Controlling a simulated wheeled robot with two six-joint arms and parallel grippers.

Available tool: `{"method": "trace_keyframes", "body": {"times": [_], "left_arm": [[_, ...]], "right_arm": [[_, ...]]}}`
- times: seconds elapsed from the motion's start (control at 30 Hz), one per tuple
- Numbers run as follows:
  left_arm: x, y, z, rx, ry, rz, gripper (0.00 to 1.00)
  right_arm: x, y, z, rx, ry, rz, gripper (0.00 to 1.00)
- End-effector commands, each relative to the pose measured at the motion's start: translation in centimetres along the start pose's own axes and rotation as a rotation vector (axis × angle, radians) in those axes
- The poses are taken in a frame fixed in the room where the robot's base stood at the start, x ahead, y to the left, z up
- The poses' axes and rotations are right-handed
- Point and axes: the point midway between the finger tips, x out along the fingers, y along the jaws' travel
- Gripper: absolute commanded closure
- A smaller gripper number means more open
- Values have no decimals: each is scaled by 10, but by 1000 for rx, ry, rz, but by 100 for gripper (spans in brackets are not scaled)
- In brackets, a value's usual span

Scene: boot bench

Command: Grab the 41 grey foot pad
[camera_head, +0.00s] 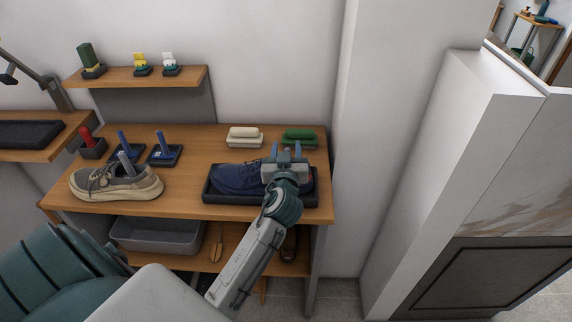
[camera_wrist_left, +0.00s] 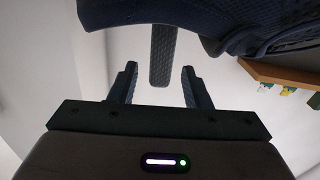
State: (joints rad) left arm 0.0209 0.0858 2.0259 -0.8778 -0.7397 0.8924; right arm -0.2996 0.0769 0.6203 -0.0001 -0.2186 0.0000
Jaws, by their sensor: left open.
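A grey upright piece (camera_head: 127,164) stands slanted in the opening of the beige shoe (camera_head: 90,184); I cannot tell if it is the 41 grey foot pad, and no number is legible. My left gripper (camera_head: 287,151) is open over the heel end of the navy shoe (camera_head: 238,177), on the right of the bench. In the left wrist view my open fingers (camera_wrist_left: 160,88) point toward a slim, ribbed blue-grey strip (camera_wrist_left: 162,55) beside the dark shoe (camera_wrist_left: 255,28). The strip appears between the fingers, not visibly clamped. My right gripper is not in view.
The navy shoe sits in a black tray (camera_head: 216,199). Two blue upright pieces (camera_head: 161,142) stand in dark holders at the left. A grey bin (camera_head: 157,235) is below. The bench middle is clear.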

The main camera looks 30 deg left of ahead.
Motion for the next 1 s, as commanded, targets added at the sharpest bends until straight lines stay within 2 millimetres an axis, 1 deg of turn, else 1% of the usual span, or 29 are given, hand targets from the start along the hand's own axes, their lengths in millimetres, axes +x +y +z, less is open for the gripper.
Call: {"method": "trace_keyframes", "body": {"times": [0.2, 0.27, 0.3, 0.37, 0.43, 0.77, 0.87, 0.97, 1.0], "left_arm": [[1, 0, 1, 0, -1, 0, 56], [1, 0, 1, 0, -1, 0, 66], [1, 0, 1, 0, -1, 0, 74], [1, 0, 1, 0, -1, 0, 86], [1, 0, 1, 0, -1, 0, 100], [1, 0, -1, -1, 0, 0, 100], [2, 1, -12, -3, 3, -1, 100], [1, 2, -30, -4, 5, 0, 100], [2, 2, -39, -4, 6, -1, 100]], "right_arm": [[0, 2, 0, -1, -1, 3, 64], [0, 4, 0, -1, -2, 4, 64], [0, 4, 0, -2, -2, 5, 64], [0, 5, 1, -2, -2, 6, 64], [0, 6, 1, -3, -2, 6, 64], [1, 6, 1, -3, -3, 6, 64], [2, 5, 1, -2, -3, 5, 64], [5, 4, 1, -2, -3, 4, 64], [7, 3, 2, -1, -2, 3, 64]]}}
